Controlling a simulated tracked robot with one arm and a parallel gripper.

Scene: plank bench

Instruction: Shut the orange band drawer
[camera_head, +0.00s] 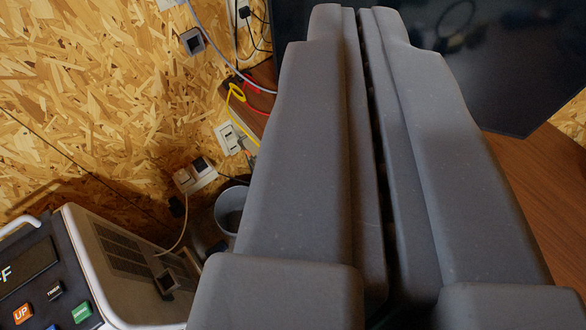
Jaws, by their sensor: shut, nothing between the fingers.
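My gripper (359,14) fills the middle and right of the view, with its two grey fingers close together and only a thin dark slit between them. Nothing is held in it. The orange band drawer is not seen in this view. No drawer front or handle shows, and the fingers hide much of what lies behind them.
A dark screen (500,60) stands behind the fingertips at the upper right, by a brown wooden surface (540,185). A chipboard wall (90,110) with sockets (230,138) and cables is at left. A box with buttons (120,265) and a grey bin (230,208) sit lower left.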

